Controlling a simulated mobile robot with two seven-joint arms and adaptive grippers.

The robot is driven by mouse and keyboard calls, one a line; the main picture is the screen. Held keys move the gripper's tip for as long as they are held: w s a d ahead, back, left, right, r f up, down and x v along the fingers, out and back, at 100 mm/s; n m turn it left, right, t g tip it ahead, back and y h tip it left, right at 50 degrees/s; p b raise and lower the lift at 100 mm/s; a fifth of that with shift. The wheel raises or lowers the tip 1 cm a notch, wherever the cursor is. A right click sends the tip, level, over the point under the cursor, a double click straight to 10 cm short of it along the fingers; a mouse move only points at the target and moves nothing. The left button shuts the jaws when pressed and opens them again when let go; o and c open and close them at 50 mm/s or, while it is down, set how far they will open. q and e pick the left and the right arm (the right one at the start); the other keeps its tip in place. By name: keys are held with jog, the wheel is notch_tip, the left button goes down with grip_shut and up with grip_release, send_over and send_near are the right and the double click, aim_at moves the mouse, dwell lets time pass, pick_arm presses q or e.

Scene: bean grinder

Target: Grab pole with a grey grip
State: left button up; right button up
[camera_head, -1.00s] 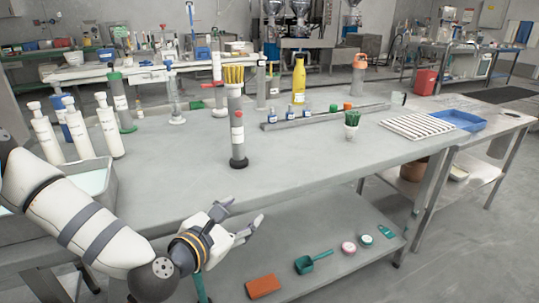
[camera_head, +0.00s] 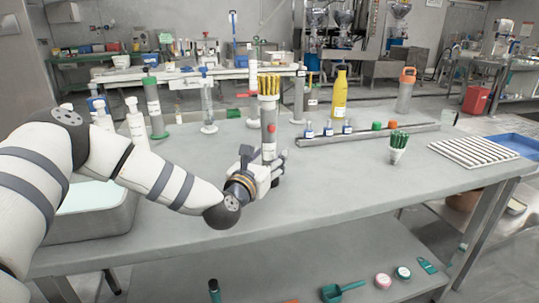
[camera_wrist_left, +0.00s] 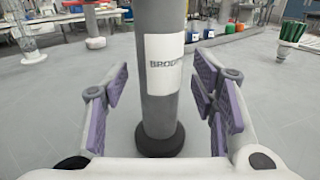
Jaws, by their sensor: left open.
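The grey pole (camera_head: 269,128) stands upright on the table, with a white label, a red spot and yellow bristle-like pieces at its top. My left gripper (camera_head: 266,165) is at its lower part, open. In the left wrist view the grey pole (camera_wrist_left: 160,95) with its black round base stands between the spread purple-padded fingers of my left gripper (camera_wrist_left: 160,85), with visible gaps on both sides. The pole's base is hidden behind the gripper in the head view. My right gripper is not in view.
White pump bottles (camera_head: 137,122) and a grey basin (camera_head: 110,208) are at the left. The table's front middle (camera_head: 310,205) is clear.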

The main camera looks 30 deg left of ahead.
pick_arm(q)
jog(key=shift+w, duration=0.25)
grip_shut()
jog(key=shift+r, duration=0.2)
